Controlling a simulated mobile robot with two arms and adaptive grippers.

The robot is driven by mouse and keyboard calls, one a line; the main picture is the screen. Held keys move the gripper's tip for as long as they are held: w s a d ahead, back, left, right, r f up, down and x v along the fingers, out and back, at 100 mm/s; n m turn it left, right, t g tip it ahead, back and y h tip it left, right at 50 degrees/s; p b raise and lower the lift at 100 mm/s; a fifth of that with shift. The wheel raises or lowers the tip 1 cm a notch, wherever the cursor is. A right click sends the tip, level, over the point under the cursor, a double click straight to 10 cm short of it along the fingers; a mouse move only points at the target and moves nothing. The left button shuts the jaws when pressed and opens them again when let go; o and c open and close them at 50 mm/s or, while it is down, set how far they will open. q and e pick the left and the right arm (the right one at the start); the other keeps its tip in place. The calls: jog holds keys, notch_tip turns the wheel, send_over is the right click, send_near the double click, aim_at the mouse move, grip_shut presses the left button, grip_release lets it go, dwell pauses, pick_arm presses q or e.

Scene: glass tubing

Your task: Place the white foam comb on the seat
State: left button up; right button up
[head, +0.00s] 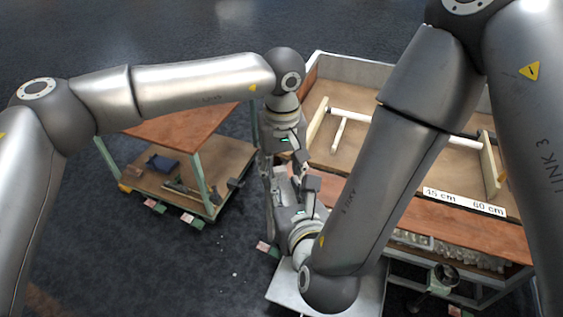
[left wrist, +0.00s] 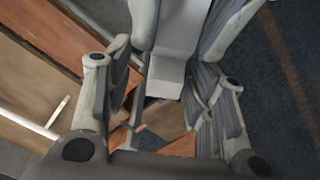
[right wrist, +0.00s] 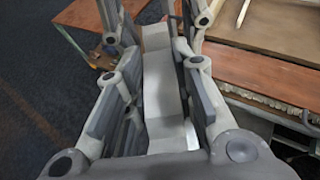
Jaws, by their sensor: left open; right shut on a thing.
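The white foam comb (right wrist: 163,85) is a long pale grey-white block. In the right wrist view it runs lengthwise between the fingers of my right gripper (right wrist: 160,58), which is shut on it. Its other end reaches toward my left gripper (left wrist: 172,72), whose fingers are open on either side of that end. In the left wrist view the comb (left wrist: 176,40) shows between both grippers. In the head view the two grippers face each other in the middle, and the arms mostly hide the comb. I cannot make out the seat for certain.
A wooden tray (head: 345,68) at the right holds white tubing (head: 350,117) between upright boards. A label strip (head: 462,201) reads 45 cm and 60 cm. A low cart (head: 215,165) with loose items stands at the left. Open dark floor (head: 150,250) lies in front of it.

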pick_arm(q)
jog(key=c, duration=1.1)
pick_arm(e)
jog(key=o, duration=0.9)
